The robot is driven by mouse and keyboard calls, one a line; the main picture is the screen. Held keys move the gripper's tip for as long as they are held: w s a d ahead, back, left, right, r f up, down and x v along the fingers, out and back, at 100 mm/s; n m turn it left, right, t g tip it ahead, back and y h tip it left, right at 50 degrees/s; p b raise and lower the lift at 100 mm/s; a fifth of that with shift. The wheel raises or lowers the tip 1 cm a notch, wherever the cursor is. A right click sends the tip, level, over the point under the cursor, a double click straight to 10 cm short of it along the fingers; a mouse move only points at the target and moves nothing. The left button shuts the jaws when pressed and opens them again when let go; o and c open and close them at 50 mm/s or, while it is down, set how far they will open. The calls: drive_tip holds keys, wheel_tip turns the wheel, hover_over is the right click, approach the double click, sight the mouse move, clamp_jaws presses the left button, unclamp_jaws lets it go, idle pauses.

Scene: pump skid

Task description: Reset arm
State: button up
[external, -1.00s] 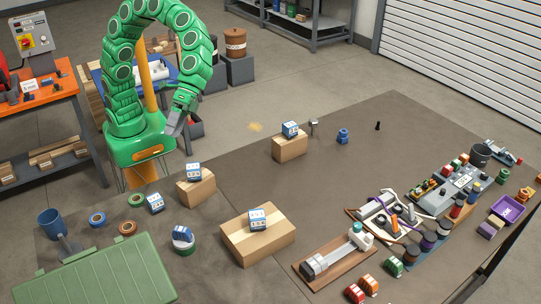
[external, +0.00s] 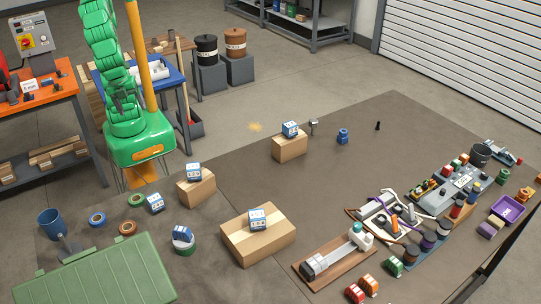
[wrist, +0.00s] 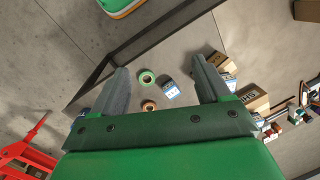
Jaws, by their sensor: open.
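My green arm (external: 101,45) stands upright in the external view, folded up above its green base behind the grey-brown table (external: 330,215). My gripper (wrist: 160,64) shows in the wrist view with its two grey fingers wide apart and nothing between them. It is high above the table and touches nothing. In the external view the gripper is hard to make out against the arm.
Cardboard boxes (external: 258,244) carrying small blue-and-white boxes (external: 257,219) stand on the table. A green case (external: 95,272) lies at front left. An orange bench (external: 40,85) and a yellow post (external: 141,55) stand near my arm. Open floor lies behind the table.

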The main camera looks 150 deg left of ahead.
drive_tip(key=s+f+n+g+h, duration=0.1)
drive_tip(key=s+f+n, duration=0.3)
drive_tip(key=s, duration=0.8)
drive_tip(key=shift+s+a+f+h, duration=0.35)
drive_tip(key=shift+s+a+h, duration=0.05)
drive_tip(key=shift+a, duration=0.05)
